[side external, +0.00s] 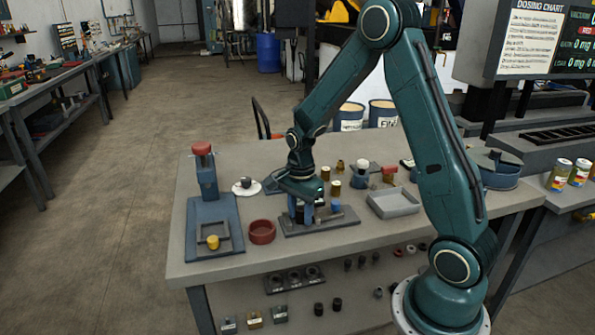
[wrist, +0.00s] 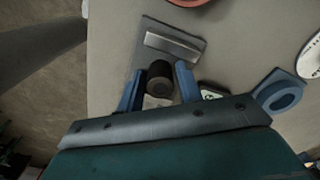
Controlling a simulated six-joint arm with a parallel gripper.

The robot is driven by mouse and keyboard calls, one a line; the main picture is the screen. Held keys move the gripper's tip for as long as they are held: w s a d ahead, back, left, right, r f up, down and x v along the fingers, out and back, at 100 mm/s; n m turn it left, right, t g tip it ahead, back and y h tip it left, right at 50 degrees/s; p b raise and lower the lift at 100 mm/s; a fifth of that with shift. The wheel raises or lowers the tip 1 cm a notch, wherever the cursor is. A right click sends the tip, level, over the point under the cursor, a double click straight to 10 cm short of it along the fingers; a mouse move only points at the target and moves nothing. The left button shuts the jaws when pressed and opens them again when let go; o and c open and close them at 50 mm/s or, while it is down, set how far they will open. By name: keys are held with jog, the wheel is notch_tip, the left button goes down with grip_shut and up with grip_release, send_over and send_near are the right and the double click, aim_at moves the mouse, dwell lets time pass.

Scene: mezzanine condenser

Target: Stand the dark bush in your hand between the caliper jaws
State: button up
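The dark bush (wrist: 159,76) is between the two blue fingers of my gripper (wrist: 158,84) in the wrist view, close against both. In the side view my gripper (side external: 305,213) points down over the grey caliper plate (side external: 348,221), with the dark bush (side external: 299,213) low between its fingers. The plate (wrist: 198,43) also shows in the wrist view, with a pale metal bar (wrist: 172,45) on it, beyond the bush. The caliper jaws are largely hidden by my gripper. I cannot tell whether the bush touches the plate or stands between the jaws.
A red bowl (side external: 262,232) and a blue press stand (side external: 207,210) are left of the plate. A grey tray (side external: 394,211) is at right. A blue ring-shaped piece (wrist: 281,96) lies right of my gripper in the wrist view. Small brass and coloured parts stand behind the plate.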

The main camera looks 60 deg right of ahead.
aim_at(301, 210)
jog(key=shift+r, duration=0.15)
notch_tip(301, 210, up, 12)
dwell(0.7)
dwell(0.5)
jog(key=s+a+r+n+t, duration=0.2)
jog(key=s+a+r+n, duration=0.2)
jog(key=s+n, duration=0.5)
jog(key=s+a+r+n+t, duration=0.3)
jog(key=s+a+r+n, duration=0.2)
jog(key=s+a+n, duration=0.4)
jog(key=shift+s+r+n+t, duration=0.2)
jog(key=shift+s+n+t, duration=0.1)
jog(key=shift+n, duration=0.8)
